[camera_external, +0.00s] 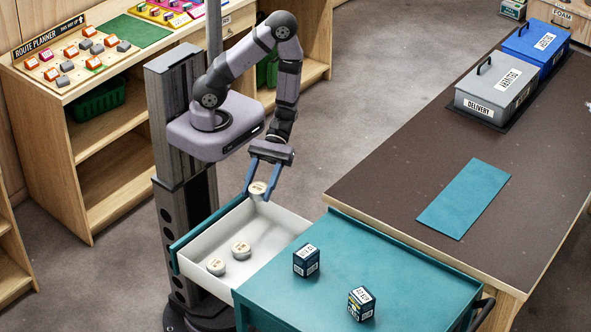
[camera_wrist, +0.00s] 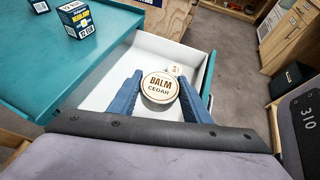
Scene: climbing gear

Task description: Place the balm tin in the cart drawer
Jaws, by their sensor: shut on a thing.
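My gripper (camera_external: 260,187) is shut on a round white balm tin (camera_external: 257,191). In the wrist view the tin (camera_wrist: 159,87) sits between the blue fingers (camera_wrist: 160,95), its lid reading "BALM CEDAR" and facing the camera. The tin is held over the far end of the open cart drawer (camera_external: 288,229), apparently above its floor; the exact height is hard to tell. Two similar tins, one nearer the middle (camera_external: 241,250) and one near the front-left wall (camera_external: 215,266), lie in the drawer. Another tin (camera_wrist: 175,69) shows partly hidden behind the held one.
The teal cart top (camera_external: 330,265) adjoins the drawer and carries two dark boxes, one (camera_external: 306,260) behind the other (camera_external: 361,303). A brown table (camera_external: 400,180) with a teal mat (camera_external: 463,198) and grey and blue cases stands right. Wooden shelves (camera_external: 110,150) stand behind left.

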